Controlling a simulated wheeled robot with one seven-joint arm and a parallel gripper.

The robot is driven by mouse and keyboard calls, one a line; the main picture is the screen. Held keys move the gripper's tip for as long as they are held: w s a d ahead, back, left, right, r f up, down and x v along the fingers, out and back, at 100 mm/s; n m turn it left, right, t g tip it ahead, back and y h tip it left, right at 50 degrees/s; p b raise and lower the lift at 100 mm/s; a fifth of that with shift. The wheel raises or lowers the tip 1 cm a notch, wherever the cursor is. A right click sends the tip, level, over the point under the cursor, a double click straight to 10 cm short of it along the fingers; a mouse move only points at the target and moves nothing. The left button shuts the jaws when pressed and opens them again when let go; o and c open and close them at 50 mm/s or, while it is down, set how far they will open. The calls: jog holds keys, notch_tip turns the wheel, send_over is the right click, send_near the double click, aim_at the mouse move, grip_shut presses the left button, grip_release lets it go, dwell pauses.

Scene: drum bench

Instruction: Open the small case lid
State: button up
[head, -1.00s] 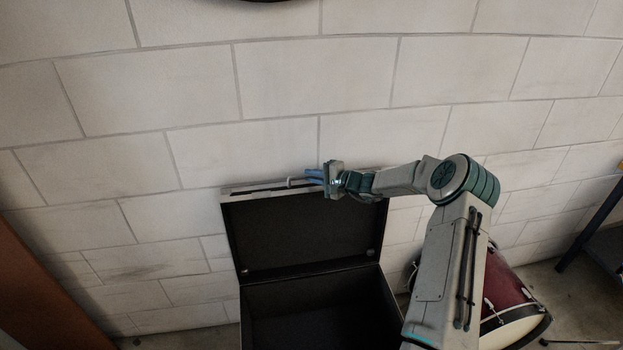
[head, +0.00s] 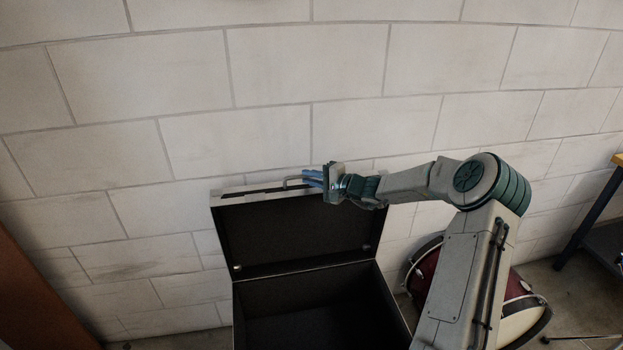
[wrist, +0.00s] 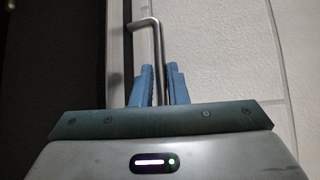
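The small case (head: 240,315) stands open below the wall, with a dark interior. Its lid (head: 290,232) is raised on the hinge and stands up at the back, its dark inner side facing the head camera. A bent metal handle (head: 292,180) sits at the lid's upper edge. My gripper (head: 312,177) is at this handle. In the wrist view, the handle (wrist: 154,45) runs down between my two blue fingers (wrist: 160,86), which close around it with almost no gap. The arm hides the right end of the lid's upper edge.
A pale block wall (head: 200,80) rises close behind the lid. A dark red drum (head: 428,270) stands on the floor right of the case, partly behind my arm. A table (head: 606,200) is at the right edge. A brown panel (head: 35,300) is at the lower left.

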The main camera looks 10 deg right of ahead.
jog(key=o, duration=0.3)
jog(key=b+v, duration=0.2)
jog(key=v, duration=1.1)
jog(key=shift+s+d, duration=0.25)
jog(key=shift+s, duration=0.05)
jog(key=shift+f, duration=0.1)
